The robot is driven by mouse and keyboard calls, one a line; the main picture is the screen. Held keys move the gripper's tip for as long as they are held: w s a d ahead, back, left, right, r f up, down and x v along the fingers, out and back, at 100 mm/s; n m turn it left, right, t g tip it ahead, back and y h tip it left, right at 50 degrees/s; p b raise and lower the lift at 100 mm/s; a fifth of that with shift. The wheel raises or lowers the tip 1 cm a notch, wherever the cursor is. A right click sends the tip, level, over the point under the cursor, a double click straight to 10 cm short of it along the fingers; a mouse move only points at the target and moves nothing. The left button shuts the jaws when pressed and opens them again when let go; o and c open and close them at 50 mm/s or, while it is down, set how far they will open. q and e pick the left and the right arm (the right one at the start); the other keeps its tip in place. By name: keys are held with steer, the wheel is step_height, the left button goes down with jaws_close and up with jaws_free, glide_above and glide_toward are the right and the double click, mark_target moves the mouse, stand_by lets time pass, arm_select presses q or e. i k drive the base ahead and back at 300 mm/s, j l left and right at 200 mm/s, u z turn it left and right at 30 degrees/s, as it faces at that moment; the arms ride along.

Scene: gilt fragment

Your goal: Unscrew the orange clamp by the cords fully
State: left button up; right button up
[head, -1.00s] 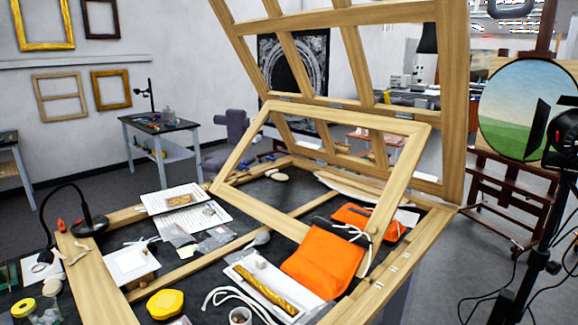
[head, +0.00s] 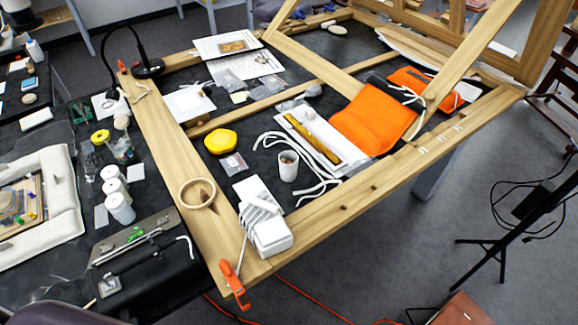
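The orange clamp (head: 233,283) sits at the near corner of the large wooden frame (head: 330,209), low in the head view. It grips the frame's edge, with its lower part hanging over the outside. White cords (head: 262,213) are bundled around a white box-like block on the frame just above the clamp. One cord strand runs down close to the clamp. How far the clamp's screw is turned cannot be told. Neither of my grippers is in view.
An orange pouch (head: 374,120), a white tray with a gilt strip (head: 313,138), a cup (head: 288,166) and a yellow object (head: 220,141) lie inside the frame. White jars (head: 119,207) stand to its left. Orange cable (head: 310,300) crosses the floor. A tripod leg stands at right.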

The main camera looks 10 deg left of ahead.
mark_target(228, 270)
steer(key=l+u, duration=0.1)
steer(key=u, duration=0.3)
steer(key=l+u, duration=0.15)
steer(key=u, duration=0.2)
steer(key=l+u, duration=0.15)
steer(key=u, duration=0.25)
steer(key=l+u, duration=0.15)
steer(key=u, duration=0.2)
